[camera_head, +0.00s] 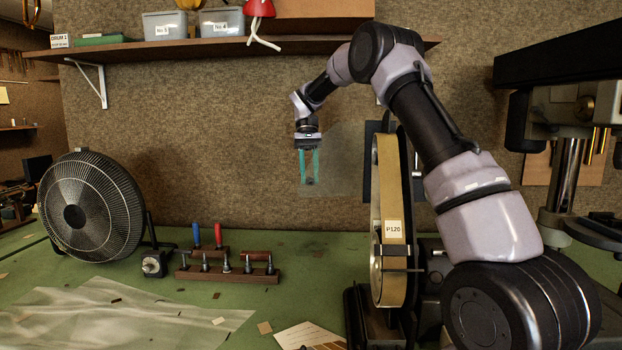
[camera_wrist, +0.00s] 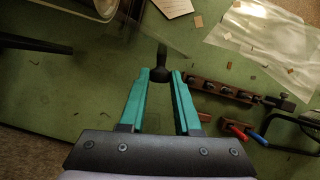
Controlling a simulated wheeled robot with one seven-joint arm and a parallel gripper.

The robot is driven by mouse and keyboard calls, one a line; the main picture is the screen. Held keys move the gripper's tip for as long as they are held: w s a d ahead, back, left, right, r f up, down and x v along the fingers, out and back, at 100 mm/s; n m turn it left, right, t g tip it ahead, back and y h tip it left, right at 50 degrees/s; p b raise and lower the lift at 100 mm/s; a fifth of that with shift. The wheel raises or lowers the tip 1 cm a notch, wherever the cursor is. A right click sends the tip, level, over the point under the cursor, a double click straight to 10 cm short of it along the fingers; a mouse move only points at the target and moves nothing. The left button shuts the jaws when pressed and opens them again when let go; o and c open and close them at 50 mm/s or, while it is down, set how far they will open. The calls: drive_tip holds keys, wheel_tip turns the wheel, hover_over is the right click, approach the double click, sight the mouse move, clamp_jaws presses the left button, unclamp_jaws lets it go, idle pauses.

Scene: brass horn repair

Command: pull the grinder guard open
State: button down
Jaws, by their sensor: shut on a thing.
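The grinder (camera_head: 390,260) stands right of centre in the head view, with a tan belt marked P120. Its guard (camera_head: 347,160) is a clear, faintly tinted pane that reaches left from the belt housing. My gripper (camera_head: 309,181), with teal fingers, is at the pane's left edge. In the wrist view my gripper (camera_wrist: 160,73) is shut on the guard's black knob (camera_wrist: 161,55), which shows between and just beyond the fingertips. The guard pane (camera_wrist: 135,28) shows there as a thin see-through sheet beside the knob. The knob's grip end is partly hidden by the fingers.
A fan (camera_head: 90,208) stands at the left of the green bench. A wooden tool rack (camera_head: 228,275) sits below my gripper. A clear plastic sheet (camera_head: 120,315) lies at the front left. A shelf (camera_head: 220,48) runs above, and a drill press (camera_head: 570,150) stands at right.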

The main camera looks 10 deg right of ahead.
drive_tip(key=w+d+m+y, duration=0.2)
drive_tip(key=w+d+m, duration=0.1)
drive_tip(key=w+m, duration=0.2)
drive_tip(key=shift+w+d+m, duration=0.3)
drive_tip(key=shift+w+m, duration=0.1)
drive_tip(key=shift+w, duration=0.55)
drive_tip(key=shift+t, duration=0.3)
drive_tip(key=c, duration=0.6)
unclamp_jaws()
drive_tip(key=shift+c, duration=0.2)
drive_tip(key=shift+r, duration=0.1)
drive_tip(key=v, duration=0.7)
drive_tip(key=shift+d, duration=0.2)
drive_tip(key=shift+w+r, duration=0.1)
